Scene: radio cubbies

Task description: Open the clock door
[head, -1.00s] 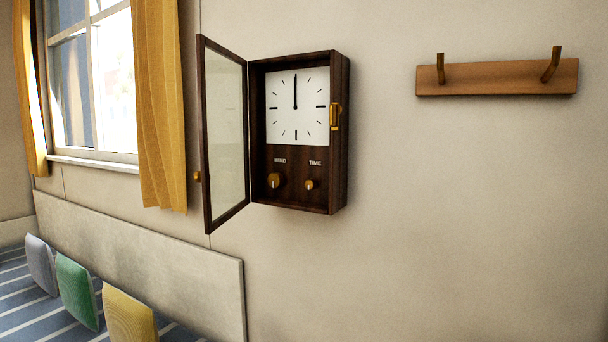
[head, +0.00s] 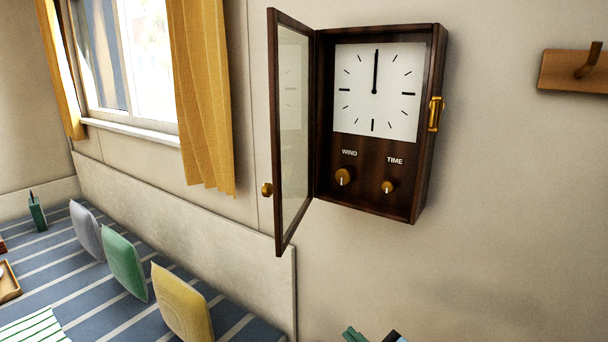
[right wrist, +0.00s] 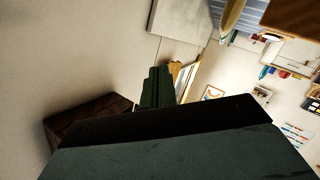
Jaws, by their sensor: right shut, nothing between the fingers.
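The wall clock (head: 434,130) is a dark wooden box with a white face and two brass knobs. Its glazed clock door (head: 292,130) stands open, hinged on the left edge and swung out from the wall. A small brass door knob (head: 267,190) is on its free edge. A brass latch (head: 435,114) is on the box's right side. My right gripper (head: 370,335) just shows at the bottom edge, below the clock and apart from it. In the right wrist view its dark green fingers (right wrist: 158,88) are shut and empty, with dark wood of the clock (right wrist: 88,120) nearby.
A wooden hook rail (head: 572,72) is on the wall at right. A yellow curtain (head: 203,100) and window are at left. Below them a striped bench (head: 100,290) holds grey, green and yellow cushions (head: 183,303). The wall below and right of the clock is bare.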

